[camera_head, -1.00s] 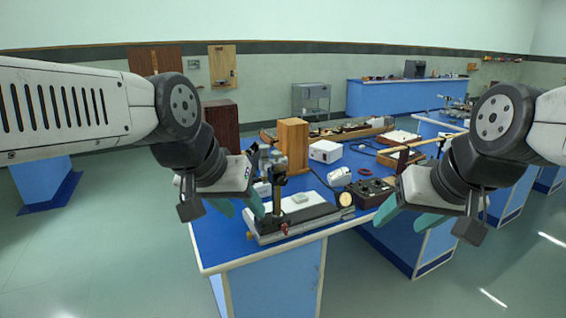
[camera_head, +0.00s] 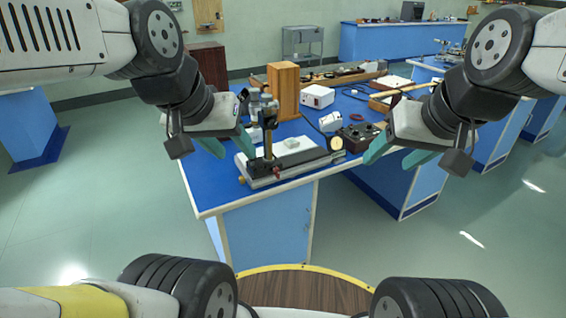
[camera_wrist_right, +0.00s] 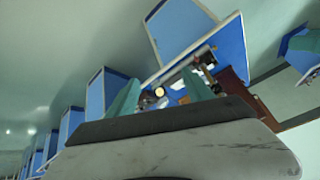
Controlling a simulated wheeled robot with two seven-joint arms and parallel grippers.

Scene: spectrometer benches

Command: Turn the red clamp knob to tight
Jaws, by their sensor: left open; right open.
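A small red knob (camera_head: 277,172) sits on the front edge of a long grey instrument base (camera_head: 305,164) near the front of the blue bench. A dark post with a clamp head (camera_head: 267,120) rises from the left end of this base. My left gripper (camera_head: 231,152) is open and empty, left of the post in the picture. My right gripper (camera_head: 397,158) is open and empty, right of the base. In the right wrist view its teal fingers (camera_wrist_right: 160,95) are spread, with the bench beyond them. The knob is too small to make out there.
A wooden block (camera_head: 285,92), a white box (camera_head: 318,96), a round dial (camera_head: 337,143) and a dark control box (camera_head: 358,137) stand on the blue bench (camera_head: 207,190). Other blue benches stand behind and to the right. Open floor lies left of the bench.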

